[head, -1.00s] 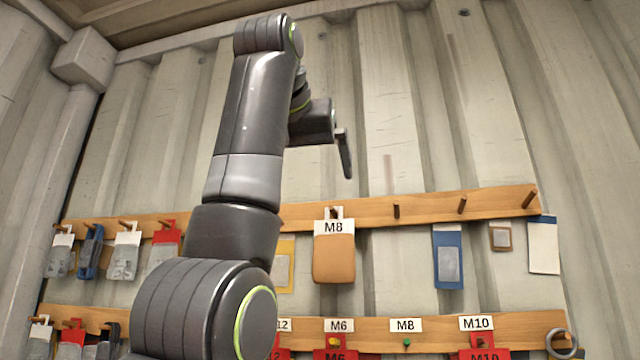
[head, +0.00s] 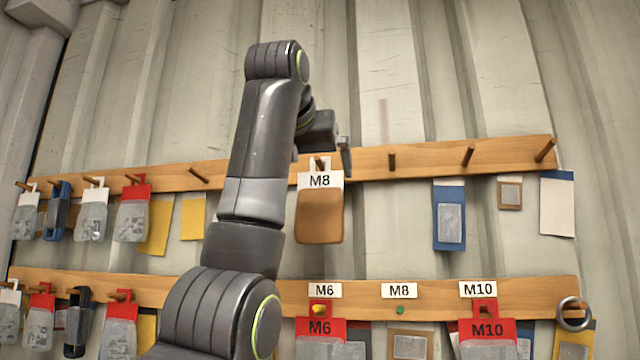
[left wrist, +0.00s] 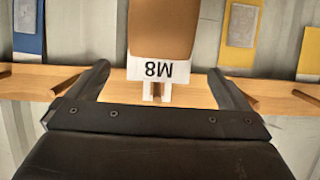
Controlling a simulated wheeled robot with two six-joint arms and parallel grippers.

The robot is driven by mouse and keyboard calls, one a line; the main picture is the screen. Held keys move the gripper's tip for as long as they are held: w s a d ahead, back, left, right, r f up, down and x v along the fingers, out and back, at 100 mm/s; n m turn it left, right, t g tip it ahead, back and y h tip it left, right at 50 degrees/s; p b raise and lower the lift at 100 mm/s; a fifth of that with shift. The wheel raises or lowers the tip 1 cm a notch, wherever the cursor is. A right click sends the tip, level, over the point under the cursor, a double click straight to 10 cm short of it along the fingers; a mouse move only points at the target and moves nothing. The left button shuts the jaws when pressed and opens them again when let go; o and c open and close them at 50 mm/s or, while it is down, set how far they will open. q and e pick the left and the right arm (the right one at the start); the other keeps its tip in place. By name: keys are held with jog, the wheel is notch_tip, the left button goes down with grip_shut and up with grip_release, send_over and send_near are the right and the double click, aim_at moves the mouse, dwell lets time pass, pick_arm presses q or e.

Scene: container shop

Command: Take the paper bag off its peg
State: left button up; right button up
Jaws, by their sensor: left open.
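The paper bag (head: 320,215) is brown with a white header card marked M8. It hangs from a wooden peg on the upper rail, near the middle of the head view. In the left wrist view the bag (left wrist: 162,35) shows upside down, with its card and peg between the fingers. My left gripper (head: 325,160) is open at the top of the card, with one finger to each side. I see no finger touching the bag; depth is hard to judge. My right gripper is not in view.
The upper rail (head: 430,158) has bare pegs right of the bag. A blue packet (head: 449,225) hangs further right, and several packets hang left. A lower rail (head: 540,291) carries M6, M8 and M10 labels and red-topped packets. Corrugated wall lies behind.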

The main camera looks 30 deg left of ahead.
aim_at(320, 187)
pick_arm(q)
jog(key=p+x, duration=0.1)
jog(key=x, duration=0.3)
jog(key=shift+w+a+p, duration=0.15)
jog(key=shift+w+p, duration=0.15)
jog(key=shift+w, duration=0.05)
jog(key=shift+w+a+f+p, duration=0.1)
jog(key=shift+w+f+p, duration=0.2)
jog(key=shift+w, duration=0.3)
jog(key=shift+w+a+f, duration=0.15)
jog(key=shift+w+f, duration=0.1)
jog(key=shift+w, duration=0.2)
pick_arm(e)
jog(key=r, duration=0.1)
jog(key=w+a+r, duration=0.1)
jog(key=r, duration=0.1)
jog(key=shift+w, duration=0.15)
pick_arm(q)
jog(key=shift+s, duration=0.1)
jog(key=c, duration=0.5)
jog(key=shift+r, duration=0.1)
jog(key=c, duration=0.5)
jog(key=shift+r, duration=0.1)
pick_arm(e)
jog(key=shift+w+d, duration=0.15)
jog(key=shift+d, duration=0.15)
pick_arm(q)
jog(key=shift+r, duration=0.15)
